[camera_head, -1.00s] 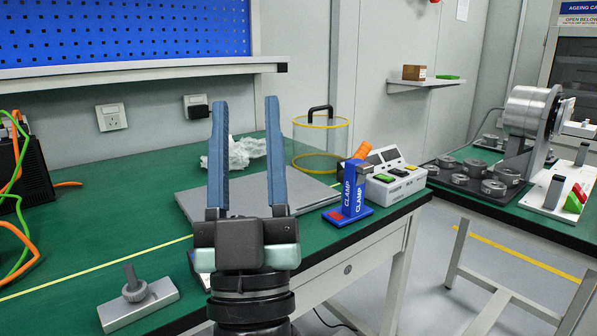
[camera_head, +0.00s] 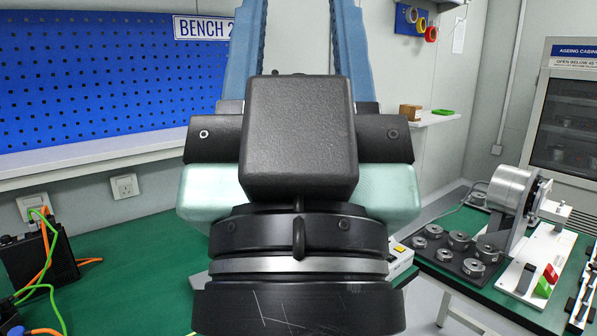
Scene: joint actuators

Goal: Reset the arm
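My gripper (camera_head: 298,45) fills the middle of the head view, close to the camera and pointing up. Its two blue fingers stand wide apart and run out of the top edge, so the tips are not seen. Nothing shows between the visible parts of the fingers. The dark gripper body and wrist hide most of the green bench (camera_head: 135,255) and what stands on it. Part of a white box with a yellow button (camera_head: 400,250) shows just right of the wrist.
A black unit with cables (camera_head: 38,262) stands on the bench at left. At right, a second bench carries a tray of several metal discs (camera_head: 455,250), a metal drum (camera_head: 512,195) and a white board with coloured blocks (camera_head: 535,270). A blue pegboard (camera_head: 100,85) hangs behind.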

